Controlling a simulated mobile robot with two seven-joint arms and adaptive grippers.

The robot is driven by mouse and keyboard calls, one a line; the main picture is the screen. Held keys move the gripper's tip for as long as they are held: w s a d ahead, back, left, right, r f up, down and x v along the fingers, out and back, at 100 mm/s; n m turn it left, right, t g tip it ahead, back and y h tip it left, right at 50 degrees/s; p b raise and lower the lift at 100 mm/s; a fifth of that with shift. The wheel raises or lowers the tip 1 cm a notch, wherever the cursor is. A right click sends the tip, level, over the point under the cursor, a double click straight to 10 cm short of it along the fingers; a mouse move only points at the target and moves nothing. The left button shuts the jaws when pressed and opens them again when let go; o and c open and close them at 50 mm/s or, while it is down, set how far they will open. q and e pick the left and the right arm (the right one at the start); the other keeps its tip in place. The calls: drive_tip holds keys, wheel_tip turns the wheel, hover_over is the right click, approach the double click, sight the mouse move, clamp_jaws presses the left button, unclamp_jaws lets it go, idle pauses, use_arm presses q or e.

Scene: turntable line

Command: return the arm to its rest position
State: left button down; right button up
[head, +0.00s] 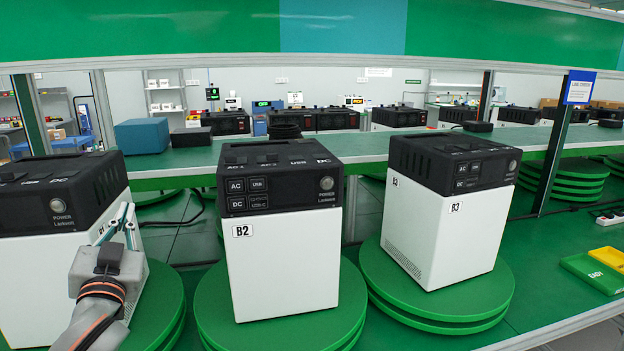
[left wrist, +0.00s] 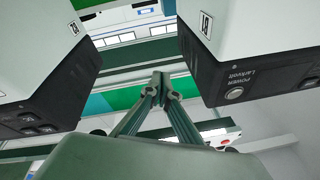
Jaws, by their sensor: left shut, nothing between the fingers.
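My left gripper (head: 124,222) is in front of the leftmost power station (head: 60,205), by its right side. It is shut and empty; its fingertips meet in the left wrist view (left wrist: 160,82). Whether it touches the station I cannot tell. In the left wrist view the station labelled B1 (left wrist: 250,50) is on the right and another station (left wrist: 50,60) is on the left, with the fingers in the gap between them. In the head view my arm hides part of the leftmost station. My right gripper is not in view.
Station B2 (head: 283,260) stands on a green turntable (head: 212,310) in the middle, and station B3 (head: 440,235) on another turntable (head: 490,295) at the right. A green shelf (head: 190,160) runs behind them. Green and yellow trays (head: 590,272) lie at far right.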

use_arm(q)
drive_tip(key=s+f+m+g+h, duration=0.1)
drive_tip(key=s+f+m+g, duration=0.3)
drive_tip(key=f, duration=0.7)
drive_tip(key=s+f+n+g, duration=0.15)
drive_tip(key=s+f, duration=0.35)
drive_tip(key=f, duration=0.7)
drive_tip(key=s+f+m+g, duration=0.4)
drive_tip(key=s+f+g, duration=0.4)
drive_tip(key=s+f, duration=1)
drive_tip(key=d+f+n+t+h, duration=0.3)
drive_tip(key=d+f+h, duration=0.4)
drive_tip(key=d+f, duration=0.5)
drive_tip(key=d+t, duration=0.1)
drive_tip(key=d, duration=0.2)
drive_tip(key=shift+d+h, duration=0.4)
